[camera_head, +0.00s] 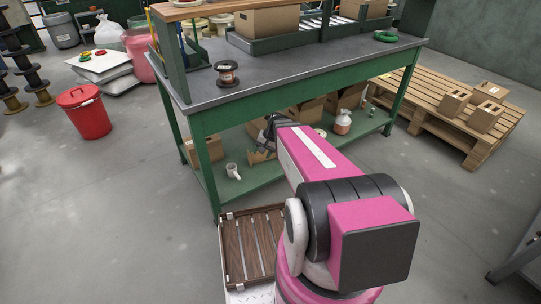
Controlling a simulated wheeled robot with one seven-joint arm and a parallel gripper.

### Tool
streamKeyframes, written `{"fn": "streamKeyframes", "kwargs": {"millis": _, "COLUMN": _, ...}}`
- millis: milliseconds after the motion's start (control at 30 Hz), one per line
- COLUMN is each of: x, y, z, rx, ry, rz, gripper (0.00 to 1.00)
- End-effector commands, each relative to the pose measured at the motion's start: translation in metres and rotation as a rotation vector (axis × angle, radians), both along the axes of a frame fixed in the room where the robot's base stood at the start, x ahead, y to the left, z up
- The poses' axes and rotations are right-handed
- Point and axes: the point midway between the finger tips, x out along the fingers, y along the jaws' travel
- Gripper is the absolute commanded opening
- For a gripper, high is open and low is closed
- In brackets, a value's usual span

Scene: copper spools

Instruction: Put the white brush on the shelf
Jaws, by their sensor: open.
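I cannot make out the white brush for sure. A small white object (233,171), too small to name, is at the left front of the green lower shelf (262,176) of the workbench. My gripper (267,134) is the dark end of the pink arm. It is open under the bench top, to the right of and above the white object in the picture. Its fingertips are small and partly hidden by my arm. A wooden upper shelf (190,12) stands over the bench top.
The green workbench (300,75) carries a dark copper spool (227,74) and boxes. Boxes and a white-and-orange bottle (342,122) stand on the lower shelf. A brown slatted tray (235,250) is in front. A red bin (83,112) stands left, a pallet (430,95) right.

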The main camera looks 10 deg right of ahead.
Motion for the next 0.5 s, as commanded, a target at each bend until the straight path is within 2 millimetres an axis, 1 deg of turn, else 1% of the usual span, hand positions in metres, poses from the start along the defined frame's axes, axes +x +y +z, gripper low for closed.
{"fn": "streamKeyframes", "kwargs": {"millis": 33, "x": -0.031, "y": 0.002, "z": 0.018, "rx": -0.078, "ry": -0.007, "rz": 0.079, "gripper": 0.54}}
{"fn": "streamKeyframes", "kwargs": {"millis": 100, "x": -0.054, "y": -0.001, "z": 0.032, "rx": -0.183, "ry": -0.013, "rz": 0.177, "gripper": 0.54}}
{"fn": "streamKeyframes", "kwargs": {"millis": 200, "x": -0.077, "y": -0.008, "z": 0.048, "rx": -0.297, "ry": -0.015, "rz": 0.280, "gripper": 0.54}}
{"fn": "streamKeyframes", "kwargs": {"millis": 333, "x": -0.090, "y": -0.014, "z": 0.059, "rx": -0.378, "ry": -0.015, "rz": 0.349, "gripper": 0.54}}
{"fn": "streamKeyframes", "kwargs": {"millis": 500, "x": -0.091, "y": -0.015, "z": 0.060, "rx": -0.398, "ry": -0.013, "rz": 0.367, "gripper": 0.54}}
